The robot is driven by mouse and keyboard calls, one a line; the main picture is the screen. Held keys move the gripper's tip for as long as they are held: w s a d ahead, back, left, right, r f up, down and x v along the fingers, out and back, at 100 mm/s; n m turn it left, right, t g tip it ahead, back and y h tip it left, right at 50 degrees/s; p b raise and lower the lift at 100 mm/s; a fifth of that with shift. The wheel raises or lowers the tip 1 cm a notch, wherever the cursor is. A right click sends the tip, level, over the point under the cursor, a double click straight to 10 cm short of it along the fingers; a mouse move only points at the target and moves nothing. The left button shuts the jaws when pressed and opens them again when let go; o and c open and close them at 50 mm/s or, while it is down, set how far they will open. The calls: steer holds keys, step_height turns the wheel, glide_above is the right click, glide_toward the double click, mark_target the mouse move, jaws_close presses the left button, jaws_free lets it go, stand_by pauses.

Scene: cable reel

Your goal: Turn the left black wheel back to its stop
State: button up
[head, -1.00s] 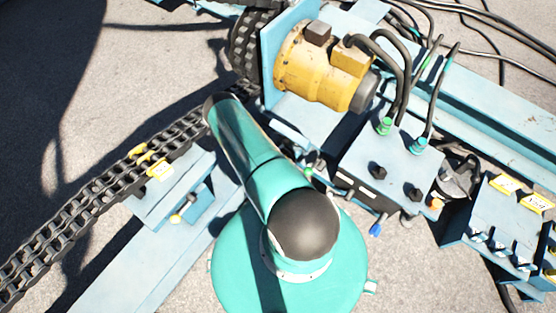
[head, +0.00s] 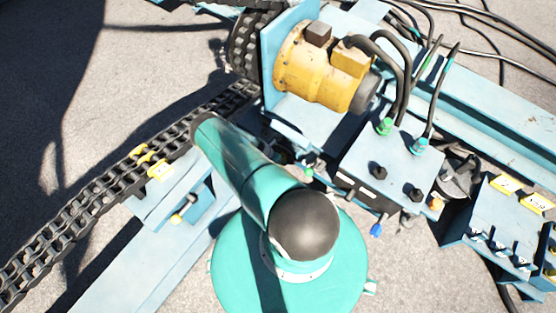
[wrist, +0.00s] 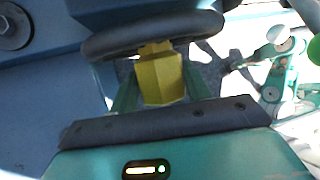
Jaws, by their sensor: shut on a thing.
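In the wrist view a black wheel (wrist: 105,44) shows as a thick dark rim, tilted and seen nearly edge-on across the top middle. My gripper (wrist: 158,52) reaches up to the near side of this rim and is shut on it. A yellow block (wrist: 162,78) sits between the gripper's teal side parts and meets the rim. How deep the rim sits in the jaws is hidden. In the head view my arm covers this area, and neither my gripper nor the held wheel can be made out.
In the head view a yellow motor (head: 312,68) stands beyond my arm, and a blue box (head: 393,165) with black knobs and hoses is to its right. A valve bank (head: 505,225) stands at far right. Open ground lies upper left.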

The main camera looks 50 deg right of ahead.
steer(key=shift+a+f+g, duration=0.1)
steer(key=shift+g, duration=0.8)
steer(key=o, duration=1.4)
steer(key=shift+c, duration=0.2)
steer(key=shift+w, duration=0.1)
steer(key=v, duration=1.3)
steer(key=shift+a+r, duration=0.3)
steer(key=shift+a, duration=0.05)
steer(key=shift+w, duration=0.1)
